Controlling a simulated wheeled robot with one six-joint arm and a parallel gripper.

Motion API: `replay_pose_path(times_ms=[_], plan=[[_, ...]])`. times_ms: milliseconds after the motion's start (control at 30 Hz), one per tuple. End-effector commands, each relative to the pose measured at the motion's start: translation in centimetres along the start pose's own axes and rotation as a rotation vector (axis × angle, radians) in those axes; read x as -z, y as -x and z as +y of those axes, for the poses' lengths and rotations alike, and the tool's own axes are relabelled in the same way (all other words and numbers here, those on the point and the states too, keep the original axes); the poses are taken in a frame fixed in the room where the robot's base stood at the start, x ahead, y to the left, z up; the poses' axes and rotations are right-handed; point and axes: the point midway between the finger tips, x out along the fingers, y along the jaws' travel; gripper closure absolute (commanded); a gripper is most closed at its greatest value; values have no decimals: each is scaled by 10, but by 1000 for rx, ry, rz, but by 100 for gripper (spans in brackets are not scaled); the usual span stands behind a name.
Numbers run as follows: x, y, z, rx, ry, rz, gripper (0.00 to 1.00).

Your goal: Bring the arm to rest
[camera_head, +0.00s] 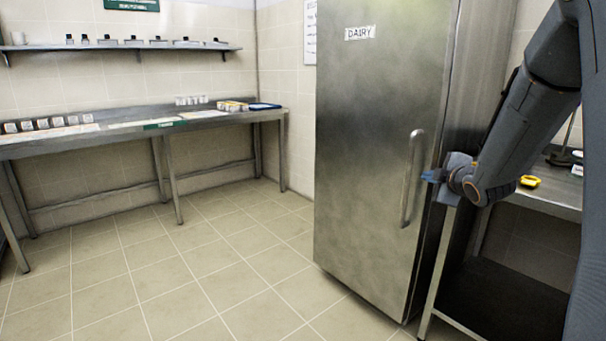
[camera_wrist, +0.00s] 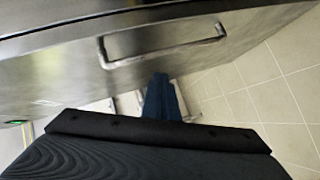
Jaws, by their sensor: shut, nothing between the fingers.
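My arm reaches in from the right edge in the head view. My gripper (camera_head: 432,175) is at its end, close to the front of a steel fridge and to the right of its handle. In the wrist view my gripper (camera_wrist: 162,98) shows as narrow blue fingers, shut with nothing between them. The fridge (camera_head: 380,120) is labelled DAIRY and its door looks closed. The fridge handle (camera_head: 410,180) is a vertical bar, and a gap shows between it and my gripper. The handle also shows in the wrist view (camera_wrist: 165,48), with the fingers apart from it.
A steel counter (camera_head: 540,195) with a yellow object (camera_head: 530,181) stands right of the fridge, behind my arm. A long steel table (camera_head: 125,128) with several small items stands along the left wall, under a shelf (camera_head: 120,47). The tiled floor (camera_head: 190,270) between is clear.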

Motion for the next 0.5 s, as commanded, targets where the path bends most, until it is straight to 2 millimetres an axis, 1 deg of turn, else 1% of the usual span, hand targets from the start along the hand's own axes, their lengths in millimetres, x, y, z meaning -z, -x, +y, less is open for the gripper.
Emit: replay_pose_path(times_ms=[33, 67, 167, 200, 267, 300, 367, 400, 467, 500], plan=[[16, 11, -12, 53, -73, -45, 100], [21, 18, -21, 88, -125, -81, 100], [41, 49, -56, 205, -297, -202, 100], [49, 65, -72, 252, -364, -252, 100], [61, 91, -98, 323, -465, -331, 100], [69, 110, -115, 370, -529, -385, 100], [82, 142, -141, 439, -622, -467, 100], [90, 162, -157, 483, -678, -521, 100], [101, 193, -180, 542, -753, -598, 100], [108, 212, -193, 579, -795, -645, 100]])
